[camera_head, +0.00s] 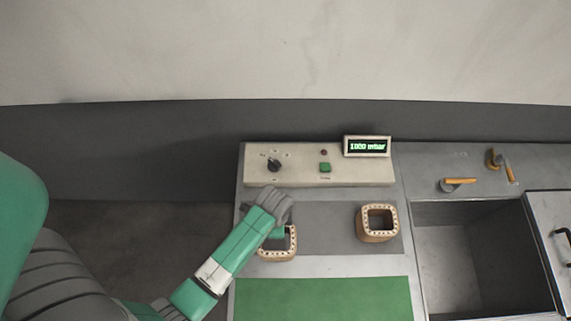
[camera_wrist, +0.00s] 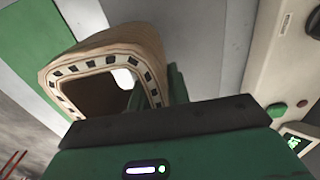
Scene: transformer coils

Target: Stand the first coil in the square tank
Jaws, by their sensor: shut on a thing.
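The coil in my gripper is a tan, rounded-square ring (camera_head: 280,254) with dark marks around its pale top rim. It also shows close up in the wrist view (camera_wrist: 92,48). My gripper (camera_head: 278,232) comes down on it from above and is shut on one wall of it; in the wrist view a green finger (camera_wrist: 175,88) lies against that wall. I cannot tell whether the coil touches the surface below. A second, similar coil (camera_head: 376,236) stands upright to the right on the grey mat. The square tank (camera_head: 416,262) is an open, empty grey-walled well at the right.
A control panel (camera_head: 225,0) with a knob (camera_head: 273,165), a green button (camera_head: 325,168) and a display (camera_head: 367,146) reading 1000 mbar stands behind. Orange handles (camera_head: 458,183) lie behind the tank. Its lid (camera_head: 552,232) is open at the right. The green mat (camera_head: 325,300) in front is bare.

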